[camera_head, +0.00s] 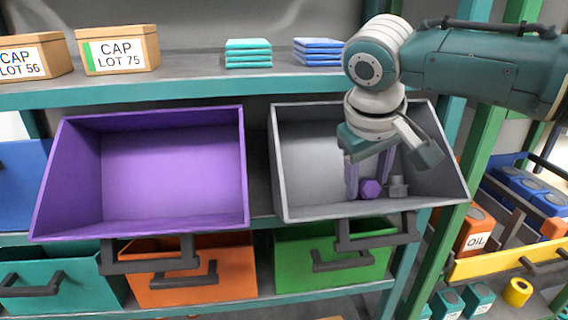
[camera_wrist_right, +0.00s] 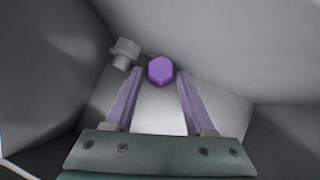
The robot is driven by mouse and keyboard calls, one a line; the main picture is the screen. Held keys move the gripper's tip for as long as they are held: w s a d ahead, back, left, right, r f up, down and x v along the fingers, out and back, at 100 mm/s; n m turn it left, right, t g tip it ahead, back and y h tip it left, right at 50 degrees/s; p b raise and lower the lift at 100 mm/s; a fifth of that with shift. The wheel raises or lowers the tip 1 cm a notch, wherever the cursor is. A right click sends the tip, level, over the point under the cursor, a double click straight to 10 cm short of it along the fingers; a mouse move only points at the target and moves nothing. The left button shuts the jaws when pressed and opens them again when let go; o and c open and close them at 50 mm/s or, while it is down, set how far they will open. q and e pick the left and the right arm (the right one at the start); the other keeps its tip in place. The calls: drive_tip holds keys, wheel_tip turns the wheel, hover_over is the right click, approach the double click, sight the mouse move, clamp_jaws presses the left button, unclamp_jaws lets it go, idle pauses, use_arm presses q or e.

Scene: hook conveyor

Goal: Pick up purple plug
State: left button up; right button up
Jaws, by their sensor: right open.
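The purple plug (camera_head: 370,188) has a hexagonal head and lies in the grey bin (camera_head: 290,180), near its front wall. In the right wrist view the purple plug (camera_wrist_right: 161,70) sits just beyond the fingertips, between their lines. My right gripper (camera_head: 368,190) reaches down into the grey bin, open and empty, with its fingers close to the plug. Its two pale purple fingers (camera_wrist_right: 160,80) show apart in the wrist view. A grey plug (camera_head: 398,187) lies just right of the purple one; it also shows in the wrist view (camera_wrist_right: 124,53). My left gripper is not in view.
An empty purple bin (camera_head: 170,165) stands left of the grey bin. Orange (camera_head: 225,278) and green (camera_head: 300,255) bins sit below. Boxes and folded cloths lie on the shelf (camera_head: 190,85) above. A green post (camera_head: 460,190) stands close at the right.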

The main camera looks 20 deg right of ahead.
clamp_jaws()
idle(0.3)
drive_tip(key=shift+a+r, duration=0.1)
